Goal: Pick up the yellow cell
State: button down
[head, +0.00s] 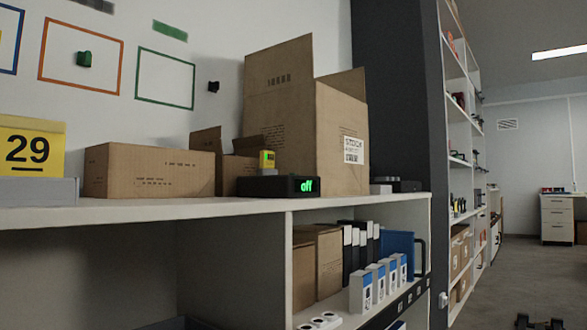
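The device sits on the white shelf top, in front of a tall open carton. A dark two-pronged shape (540,323) is cut off by the bottom edge at the right. It may be the tip of my gripper, far from the cell, but I cannot tell for sure or read its opening.
Small dark items (397,186) lie to the right. The shelf below holds boxes and binders (360,292). Open floor (510,280) lies at right.

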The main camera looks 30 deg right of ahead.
jog(key=c, duration=1.5)
grip_release()
jog(key=shift+o, duration=0.2)
